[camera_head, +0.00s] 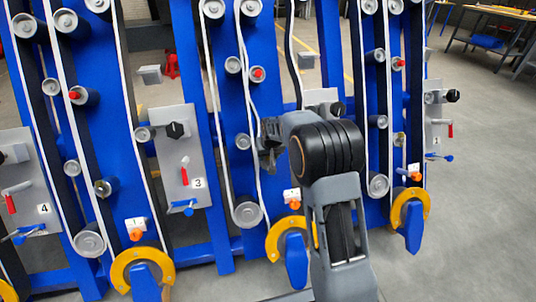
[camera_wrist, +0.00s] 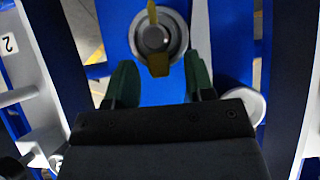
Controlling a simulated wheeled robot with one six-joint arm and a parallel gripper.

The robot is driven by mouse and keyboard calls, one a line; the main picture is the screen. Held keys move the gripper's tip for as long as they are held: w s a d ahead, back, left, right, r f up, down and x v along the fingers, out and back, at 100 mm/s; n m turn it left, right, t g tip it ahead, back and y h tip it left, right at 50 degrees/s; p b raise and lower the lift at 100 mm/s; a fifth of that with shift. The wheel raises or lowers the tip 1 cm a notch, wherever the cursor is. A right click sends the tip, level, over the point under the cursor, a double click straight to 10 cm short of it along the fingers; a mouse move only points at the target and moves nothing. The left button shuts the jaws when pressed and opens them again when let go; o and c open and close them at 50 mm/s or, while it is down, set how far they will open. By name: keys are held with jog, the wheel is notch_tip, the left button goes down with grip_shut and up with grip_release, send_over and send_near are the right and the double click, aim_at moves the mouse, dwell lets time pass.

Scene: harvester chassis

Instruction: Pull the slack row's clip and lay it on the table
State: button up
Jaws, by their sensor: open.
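In the wrist view, a yellow clip (camera_wrist: 159,66) lies upright across the face of a round grey roller (camera_wrist: 146,37) on a blue upright. My gripper (camera_wrist: 160,78) is open, its two green fingers on either side of the clip's lower end, apart from it. In the head view, my gripper (camera_head: 268,152) is at the middle row, where the white belt (camera_head: 247,90) bends and wavers more than its neighbours. The clip there is hidden behind my gripper. The table (camera_head: 492,12) stands far back at the right.
Blue uprights with rollers and belts stand on both sides. Numbered grey panels (camera_head: 181,160) with red and blue handles sit between rows. Yellow-rimmed wheels (camera_head: 289,232) line the bottom. Grey floor (camera_head: 475,170) is open at the right.

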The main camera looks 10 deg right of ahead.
jog(key=shift+c, duration=0.2)
grip_shut()
jog(key=shift+w+r+p, duration=0.55)
jog(key=shift+r+p, duration=0.45)
jog(key=shift+r, duration=0.05)
jog(key=shift+w+r+p, duration=0.6)
jog(key=shift+r+p, duration=0.4)
jog(key=shift+p, duration=0.05)
jog(key=shift+w+r+p, duration=0.55)
jog(key=shift+r+p, duration=0.45)
jog(key=shift+r, duration=0.05)
